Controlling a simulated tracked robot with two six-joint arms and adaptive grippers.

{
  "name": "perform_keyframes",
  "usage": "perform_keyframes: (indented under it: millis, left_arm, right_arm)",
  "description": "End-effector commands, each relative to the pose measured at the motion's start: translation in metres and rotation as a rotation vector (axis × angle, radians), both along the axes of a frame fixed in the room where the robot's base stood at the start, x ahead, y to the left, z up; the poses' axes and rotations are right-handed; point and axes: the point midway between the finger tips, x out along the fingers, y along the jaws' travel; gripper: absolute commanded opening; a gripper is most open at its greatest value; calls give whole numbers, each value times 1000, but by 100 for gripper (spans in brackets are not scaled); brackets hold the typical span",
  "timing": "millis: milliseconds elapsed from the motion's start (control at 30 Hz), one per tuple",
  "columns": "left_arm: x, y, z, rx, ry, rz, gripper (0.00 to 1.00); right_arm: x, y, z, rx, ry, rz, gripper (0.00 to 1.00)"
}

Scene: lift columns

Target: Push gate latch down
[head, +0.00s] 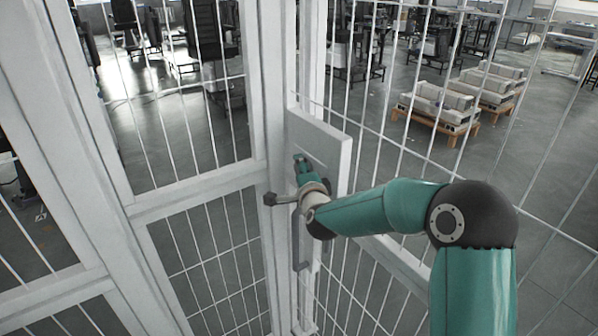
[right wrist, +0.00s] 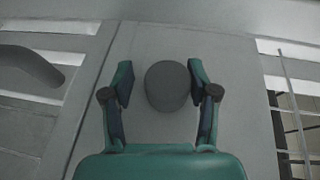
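The white gate (head: 258,95) has a pale flat plate (head: 328,142) on its upright post. My right gripper (head: 300,162) is at the left part of this plate, with its arm coming in from the right. In the right wrist view, a dark grey rounded knob (right wrist: 167,87) stands out from the plate; I take it as the latch. My right gripper (right wrist: 161,82) is open, with one finger on each side of the knob. A gap shows beside each finger. In the head view the fingers mostly hide the knob. My left gripper is not in view.
A grey bar with a rounded end (right wrist: 32,64) is left of the gripper in the wrist view. White wire mesh fencing (head: 375,130) stands on both sides of the post. Beyond it are wooden pallets with pale blocks (head: 440,107) and chairs on a grey floor.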

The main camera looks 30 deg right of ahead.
Motion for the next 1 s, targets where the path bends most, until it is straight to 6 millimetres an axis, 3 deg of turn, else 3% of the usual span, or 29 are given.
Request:
perform_keyframes:
  millis: [367,533,1000]
  left_arm:
    - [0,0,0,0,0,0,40]
    - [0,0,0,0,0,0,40]
    - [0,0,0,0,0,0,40]
  right_arm:
    - [0,0,1,1,-1,1,70]
    - [-10,4,3,0,-2,1,70]
    - [-90,31,13,0,0,3,70]
